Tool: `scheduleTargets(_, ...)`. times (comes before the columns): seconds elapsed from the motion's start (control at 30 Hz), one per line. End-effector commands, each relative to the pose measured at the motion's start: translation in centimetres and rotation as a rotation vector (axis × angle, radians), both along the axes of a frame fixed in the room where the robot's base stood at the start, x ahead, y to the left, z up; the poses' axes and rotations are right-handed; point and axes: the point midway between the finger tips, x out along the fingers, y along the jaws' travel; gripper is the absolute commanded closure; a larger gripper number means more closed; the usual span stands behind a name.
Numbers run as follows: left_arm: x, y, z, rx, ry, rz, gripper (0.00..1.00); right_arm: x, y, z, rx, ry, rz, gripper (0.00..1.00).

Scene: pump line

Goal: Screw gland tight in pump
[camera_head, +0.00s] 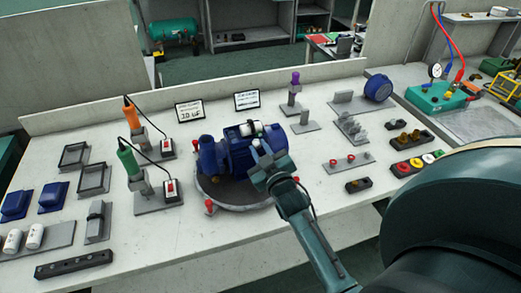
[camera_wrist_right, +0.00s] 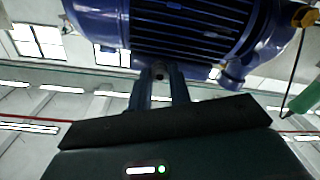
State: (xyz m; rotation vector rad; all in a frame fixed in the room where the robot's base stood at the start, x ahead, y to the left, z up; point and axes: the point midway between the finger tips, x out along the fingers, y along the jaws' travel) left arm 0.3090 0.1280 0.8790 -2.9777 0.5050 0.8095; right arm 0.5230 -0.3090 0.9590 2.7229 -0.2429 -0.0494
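The blue pump (camera_head: 238,152) with its finned motor stands on a round grey turntable (camera_head: 232,196). A white cylinder (camera_head: 250,128) lies on top of the pump. My right gripper (camera_head: 266,158) reaches the near right side of the pump. In the right wrist view the motor (camera_wrist_right: 190,25) fills the top, and the two fingers of my right gripper (camera_wrist_right: 161,85) point up at its underside edge, a narrow gap apart. A small grey gland (camera_wrist_right: 158,70) with a dark middle sits between the fingertips, against the motor. How deep it sits is hidden. My left gripper is not in view.
Two tool stands, one with a green-handled tool (camera_head: 128,158) and one with an orange-handled tool (camera_head: 132,115), stand left of the pump. Small fixtures (camera_head: 350,125) stand to the right. Red-knobbed posts (camera_head: 209,206) edge the turntable. The front table strip is mostly clear.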

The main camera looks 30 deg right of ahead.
Motion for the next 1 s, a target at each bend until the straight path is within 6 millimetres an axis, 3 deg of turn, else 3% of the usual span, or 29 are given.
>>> scheduleTargets(0.2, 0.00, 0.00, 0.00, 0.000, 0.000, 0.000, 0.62, 0.01, 0.00, 0.02, -0.009, 0.002, 0.000, 0.63)
scheduleTargets(0.4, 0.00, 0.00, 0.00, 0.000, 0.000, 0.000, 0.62, 0.01, -0.01, 0.01, -0.019, 0.003, 0.000, 0.63)
scheduleTargets(0.6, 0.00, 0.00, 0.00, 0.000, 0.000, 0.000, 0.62, 0.00, 0.01, 0.01, -0.278, 0.050, 0.000, 0.63)
scheduleTargets(1.0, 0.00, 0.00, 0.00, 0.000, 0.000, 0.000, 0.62, 0.00, -0.01, -0.03, -0.401, 0.073, -0.001, 0.63)
